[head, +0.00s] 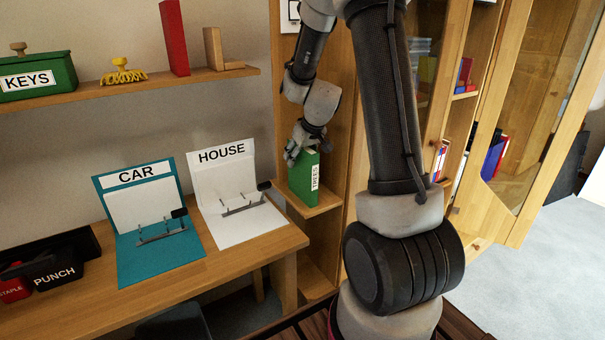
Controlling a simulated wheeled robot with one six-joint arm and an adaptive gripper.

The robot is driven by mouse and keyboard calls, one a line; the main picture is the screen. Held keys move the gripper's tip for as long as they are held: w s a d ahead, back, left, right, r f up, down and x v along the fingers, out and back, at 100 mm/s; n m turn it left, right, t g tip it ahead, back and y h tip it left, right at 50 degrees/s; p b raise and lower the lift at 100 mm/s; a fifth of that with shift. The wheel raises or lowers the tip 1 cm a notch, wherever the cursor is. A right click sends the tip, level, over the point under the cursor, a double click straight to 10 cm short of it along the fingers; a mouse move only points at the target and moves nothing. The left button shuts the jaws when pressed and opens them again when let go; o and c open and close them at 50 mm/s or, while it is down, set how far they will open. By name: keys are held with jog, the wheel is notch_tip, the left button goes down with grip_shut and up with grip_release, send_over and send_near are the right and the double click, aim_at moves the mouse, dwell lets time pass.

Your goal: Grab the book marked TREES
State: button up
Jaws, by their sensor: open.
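The green book marked TREES (303,181) stands upright on a small wooden shelf to the right of the desk. Its white label runs down the spine. My gripper (300,153) is at the top of the book, with its fingers open and pointing down. One finger appears at the book's upper left edge. I cannot tell whether the fingers touch the book, and the far finger is partly hidden.
A blue CAR folder (165,260) and a white HOUSE folder (262,223) stand open on the desk (225,273). A wall shelf (130,90) holds a green KEYS box (38,80) and a red book (176,38). A wooden cabinet (545,100) stands right.

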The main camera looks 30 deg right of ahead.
jog(key=shift+f, duration=0.25)
jog(key=shift+c, duration=0.2)
grip_shut()
